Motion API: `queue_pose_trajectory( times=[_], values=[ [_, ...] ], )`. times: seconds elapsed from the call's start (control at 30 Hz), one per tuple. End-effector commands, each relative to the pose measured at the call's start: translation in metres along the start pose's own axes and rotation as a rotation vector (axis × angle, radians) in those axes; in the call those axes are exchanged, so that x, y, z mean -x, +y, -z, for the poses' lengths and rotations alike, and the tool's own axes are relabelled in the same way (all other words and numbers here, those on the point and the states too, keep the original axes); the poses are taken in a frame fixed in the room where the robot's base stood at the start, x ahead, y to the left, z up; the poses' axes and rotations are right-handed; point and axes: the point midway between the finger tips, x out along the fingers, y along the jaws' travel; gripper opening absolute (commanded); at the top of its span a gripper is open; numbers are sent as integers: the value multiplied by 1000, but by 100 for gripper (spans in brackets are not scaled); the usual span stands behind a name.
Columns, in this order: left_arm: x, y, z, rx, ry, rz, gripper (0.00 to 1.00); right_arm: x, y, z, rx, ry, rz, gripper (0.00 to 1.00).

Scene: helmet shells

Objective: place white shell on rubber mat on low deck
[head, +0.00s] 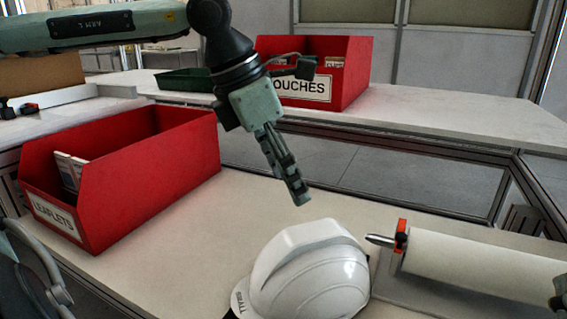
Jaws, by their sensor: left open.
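A white helmet shell (318,278) rests crown up on the pale worktop at the bottom centre of the head view. My left gripper (301,203) hangs from the arm coming in from the left. It points down, just above and behind the shell in the picture, apart from it. It is seen nearly edge-on, open, with nothing between its fingers. I cannot make out a rubber mat or a low deck. My right gripper is not in view.
A red LEAFLETS bin (150,192) stands left on the worktop (225,222). A white roll (475,262) with an orange end piece (401,235) lies close right of the shell. A red POUCHES bin (345,75) and a green tray (185,80) stand on the back bench.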

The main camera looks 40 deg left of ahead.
Motion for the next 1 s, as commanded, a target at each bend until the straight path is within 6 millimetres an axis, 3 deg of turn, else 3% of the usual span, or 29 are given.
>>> queue_pose_trajectory(
  times=[0.27, 0.37, 0.43, 0.6, 0.73, 0.83, 1.0],
  values=[
    [12, -1, 1, -1, 1, 5, 65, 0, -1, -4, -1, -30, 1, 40],
    [0, -11, 2, 16, -12, 73, 65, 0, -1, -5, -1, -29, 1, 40],
    [-18, -31, 2, 48, -42, 195, 65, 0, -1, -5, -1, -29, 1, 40],
    [-59, -118, -6, 247, -177, 709, 65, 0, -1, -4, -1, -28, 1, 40],
    [-57, -175, -25, 499, -292, 1127, 65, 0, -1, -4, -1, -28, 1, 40],
    [-45, -198, -43, 735, -368, 1418, 65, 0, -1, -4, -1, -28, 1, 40],
    [-31, -199, -68, 1210, -443, 1851, 65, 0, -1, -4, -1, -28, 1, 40]
  ],
)
